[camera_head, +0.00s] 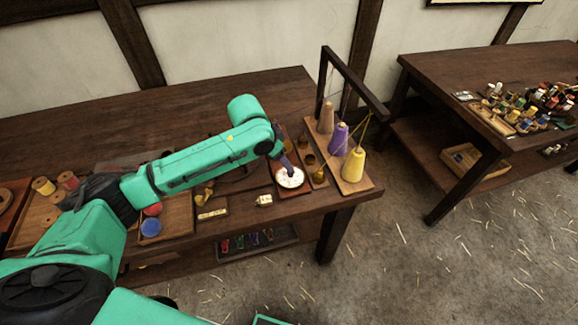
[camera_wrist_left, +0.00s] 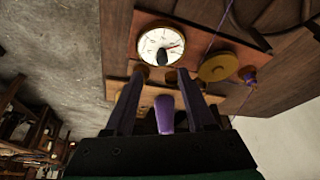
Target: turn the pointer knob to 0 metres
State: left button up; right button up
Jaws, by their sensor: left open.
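A round white dial (camera_head: 290,177) sits on a small wooden board near the front right of the workbench. In the left wrist view the dial (camera_wrist_left: 160,45) has markings and a red mark; a dark knob (camera_wrist_left: 163,57) stands at its lower middle. My left gripper (camera_head: 287,164) is over the far edge of the dial in the head view, with its fingers pointing down. In the left wrist view the gripper (camera_wrist_left: 166,76) is open, its fingertips just short of the dial and apart from the knob. The exact pointer reading is too small to tell. My right gripper is out of view.
A stand with brown, purple and yellow thread cones (camera_head: 354,164) is right of the dial, under a dark wooden frame (camera_head: 352,82). A small tag (camera_head: 264,200) lies left of the dial. Another table (camera_head: 460,70) with spools stands at the right.

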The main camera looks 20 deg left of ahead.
pick_arm(q)
jog(key=x, duration=0.6)
jog(key=shift+w+f, duration=0.1)
jog(key=shift+w, duration=0.3)
jog(key=shift+f, duration=0.15)
jog(key=shift+s, duration=0.1)
jog(key=shift+c, duration=0.3)
grip_shut()
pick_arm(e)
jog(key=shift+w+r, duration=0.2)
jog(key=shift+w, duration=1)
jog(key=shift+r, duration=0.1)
